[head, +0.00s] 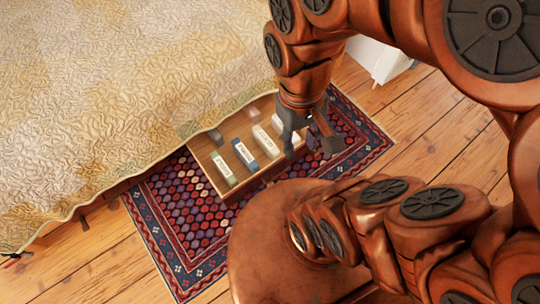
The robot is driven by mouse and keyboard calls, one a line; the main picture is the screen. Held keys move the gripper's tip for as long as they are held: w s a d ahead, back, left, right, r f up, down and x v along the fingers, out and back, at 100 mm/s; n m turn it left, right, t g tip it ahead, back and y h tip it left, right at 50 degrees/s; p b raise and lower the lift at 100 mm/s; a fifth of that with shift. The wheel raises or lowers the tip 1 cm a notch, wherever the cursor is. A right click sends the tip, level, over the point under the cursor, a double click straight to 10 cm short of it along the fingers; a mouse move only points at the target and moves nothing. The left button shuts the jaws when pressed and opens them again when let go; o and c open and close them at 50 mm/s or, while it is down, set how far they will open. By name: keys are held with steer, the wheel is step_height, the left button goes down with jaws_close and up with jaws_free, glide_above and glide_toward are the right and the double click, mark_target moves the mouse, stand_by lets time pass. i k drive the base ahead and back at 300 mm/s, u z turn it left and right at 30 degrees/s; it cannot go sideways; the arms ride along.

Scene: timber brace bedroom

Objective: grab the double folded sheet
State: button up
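Several folded bundles lie in an open wooden drawer (238,190) under the bed. At the front are a green bundle (224,180), a blue bundle (252,163) and a pale yellowish bundle (264,143), each with a white label. Another labelled bundle (277,124) is partly hidden by my gripper. The label print is too small to read surely, so I cannot tell which is the double sheet. My gripper (308,150) is above the drawer's right end, right of the yellowish bundle. Its fingers are apart, and I see nothing between them.
A grey bundle (215,136) and a pink bundle (252,114) sit further back in the drawer. The bed's quilt (110,90) overhangs the drawer's back. A patterned rug (180,220) lies beneath on a plank floor (100,250). A white object (380,60) stands at the upper right.

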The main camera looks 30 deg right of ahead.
mark_target(249, 161)
steer(key=u, duration=0.5)
steer(key=k, duration=1.2)
steer(key=z, duration=0.3)
steer(key=i, duration=0.7)
steer(key=z, duration=0.35)
